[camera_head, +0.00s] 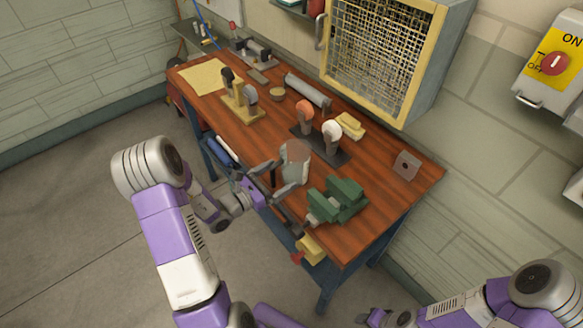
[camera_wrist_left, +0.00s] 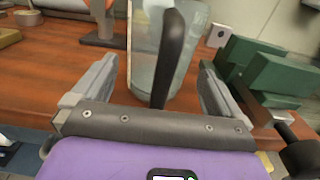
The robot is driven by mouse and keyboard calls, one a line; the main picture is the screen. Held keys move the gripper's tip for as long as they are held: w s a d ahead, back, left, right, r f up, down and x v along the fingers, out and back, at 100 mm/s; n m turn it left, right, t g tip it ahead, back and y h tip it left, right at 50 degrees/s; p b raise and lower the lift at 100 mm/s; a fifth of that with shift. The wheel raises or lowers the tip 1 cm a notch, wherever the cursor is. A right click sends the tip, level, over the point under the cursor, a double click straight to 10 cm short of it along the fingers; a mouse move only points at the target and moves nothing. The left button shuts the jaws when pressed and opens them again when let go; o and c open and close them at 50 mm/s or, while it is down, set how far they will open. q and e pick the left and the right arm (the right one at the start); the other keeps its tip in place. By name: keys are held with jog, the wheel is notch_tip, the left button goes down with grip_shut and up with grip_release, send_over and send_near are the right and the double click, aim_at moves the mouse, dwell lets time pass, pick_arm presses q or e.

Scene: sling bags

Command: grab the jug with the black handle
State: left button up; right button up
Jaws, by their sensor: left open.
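The jug (camera_head: 296,152) is a clear grey vessel with a black handle, standing upright near the front edge of the wooden workbench. In the left wrist view the jug (camera_wrist_left: 143,45) stands straight ahead, and its black handle (camera_wrist_left: 170,52) faces me. My left gripper (camera_head: 279,176) is open at the jug's handle side. In the left wrist view its fingers (camera_wrist_left: 160,66) stand on either side of the handle, with clear gaps and no visible contact.
A green vise (camera_head: 338,200) sits just right of the jug. Behind it, a dark stand (camera_head: 331,155) holds an orange-topped and a white-topped piece. A yellowish tool block (camera_head: 238,105) is farther left. A grey block (camera_head: 406,165) lies at the right, with bare wood around it.

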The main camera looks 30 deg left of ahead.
pick_arm(q)
jog(key=x, duration=0.2)
jog(key=shift+w+d, duration=0.1)
jog(key=shift+w, duration=0.25)
jog(key=c, duration=1)
